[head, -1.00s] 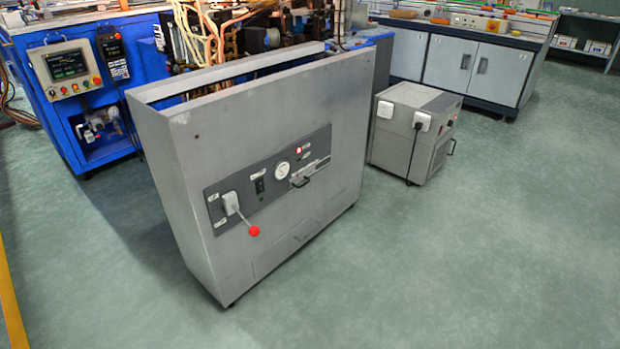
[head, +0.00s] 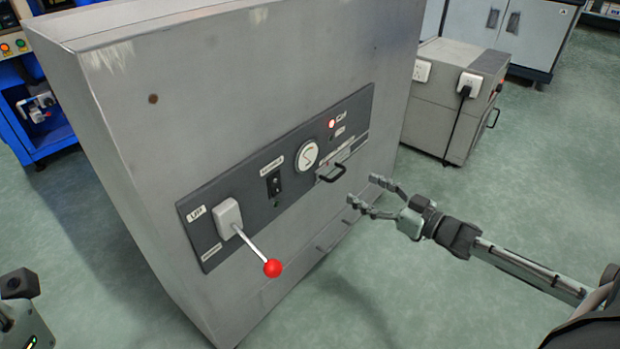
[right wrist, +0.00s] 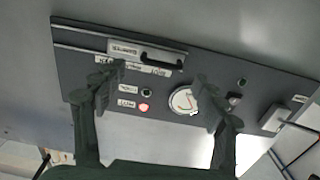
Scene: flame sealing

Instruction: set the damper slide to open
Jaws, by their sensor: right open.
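The damper slide, with its black bar handle (head: 331,173), is on the right part of the dark control panel (head: 240,210) of the grey cabinet. The handle sits at the left end of its rail. My right gripper (head: 361,190) is open and empty, right of and slightly below the handle, apart from it. In the right wrist view the panel appears upside down. The handle (right wrist: 162,60) shows above and between the open fingers (right wrist: 160,80). Small labels beside the slide are too blurred to read surely. Only a part of my left arm shows at bottom left; its fingers are not visible.
The panel also carries a lever with a red ball (head: 272,268) sticking out, a black switch (head: 274,183), a round gauge (head: 306,156) and a lit red lamp (head: 332,123). A grey box unit (head: 440,115) stands behind at right. Open green floor lies at right.

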